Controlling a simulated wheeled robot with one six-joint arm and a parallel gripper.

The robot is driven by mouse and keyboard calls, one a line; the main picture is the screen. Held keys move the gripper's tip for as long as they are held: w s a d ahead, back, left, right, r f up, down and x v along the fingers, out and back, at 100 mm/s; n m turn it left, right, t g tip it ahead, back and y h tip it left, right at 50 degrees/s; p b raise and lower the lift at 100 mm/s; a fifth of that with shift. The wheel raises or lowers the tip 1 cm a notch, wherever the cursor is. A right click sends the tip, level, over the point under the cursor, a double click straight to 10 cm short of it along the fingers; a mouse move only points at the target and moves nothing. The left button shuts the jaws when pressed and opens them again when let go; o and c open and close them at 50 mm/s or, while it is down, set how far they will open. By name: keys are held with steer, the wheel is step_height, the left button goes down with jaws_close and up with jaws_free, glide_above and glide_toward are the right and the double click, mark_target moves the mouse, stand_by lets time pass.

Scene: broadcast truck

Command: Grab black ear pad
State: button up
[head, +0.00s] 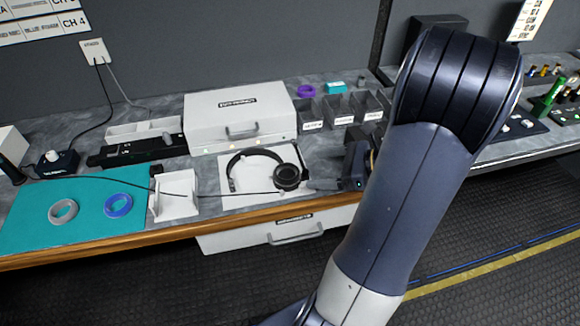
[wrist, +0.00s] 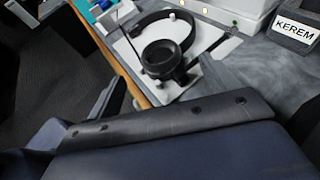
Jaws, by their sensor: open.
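Black headphones (head: 233,171) lie on a white board (head: 238,202) on the grey counter. The round black ear pad (head: 288,176) faces up at their right end. In the wrist view the ear pad (wrist: 160,57) is just ahead of my gripper, with the headband (wrist: 165,14) curving beyond it. My gripper (head: 352,168) is to the right of the ear pad in the head view, partly hidden behind my arm. In the wrist view my gripper (wrist: 165,85) has its jaws apart, with nothing seen held between them. I cannot tell its exact height above the counter.
A teal mat (head: 30,225) at left holds a grey ring (head: 63,210) and a blue ring (head: 118,204). A white stand (head: 175,195) is left of the headphones. A white case (head: 240,112) stands behind them. Labelled bins (head: 340,108) and a purple ring (head: 306,91) are at the back.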

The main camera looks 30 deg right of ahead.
mark_target(276, 172)
steer(key=x, duration=0.9)
steer(key=shift+s, duration=0.1)
steer(key=shift+c, duration=0.2)
steer(key=c, duration=1)
